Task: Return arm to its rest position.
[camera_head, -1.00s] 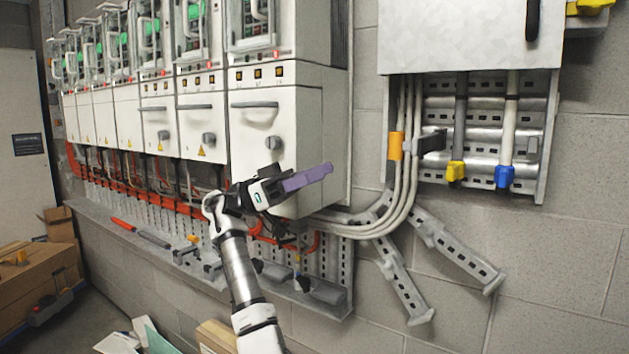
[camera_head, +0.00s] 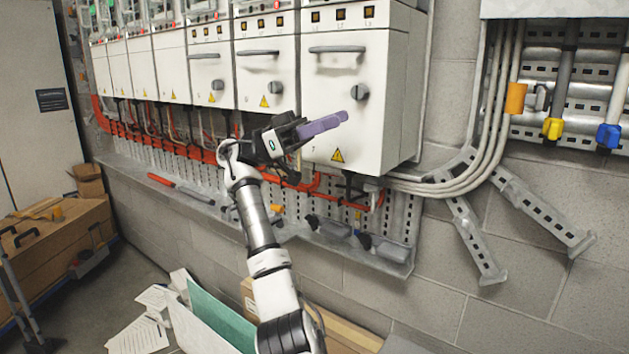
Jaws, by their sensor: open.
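My gripper (camera_head: 325,127) is at the end of my white and black arm, which rises from the bottom of the view. Its purple fingers point right, in front of the lower part of the nearest white drive cabinet (camera_head: 334,98). The jaws are open and I see nothing held between them. From this angle I cannot tell the distance between the fingers and the cabinet front.
A row of white cabinets runs back to the left above a metal ledge (camera_head: 385,262) with tools. Grey cables (camera_head: 447,187) and brackets (camera_head: 478,240) are at the right. Papers (camera_head: 141,334), boxes and a wooden crate (camera_head: 45,262) stand on the floor at left.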

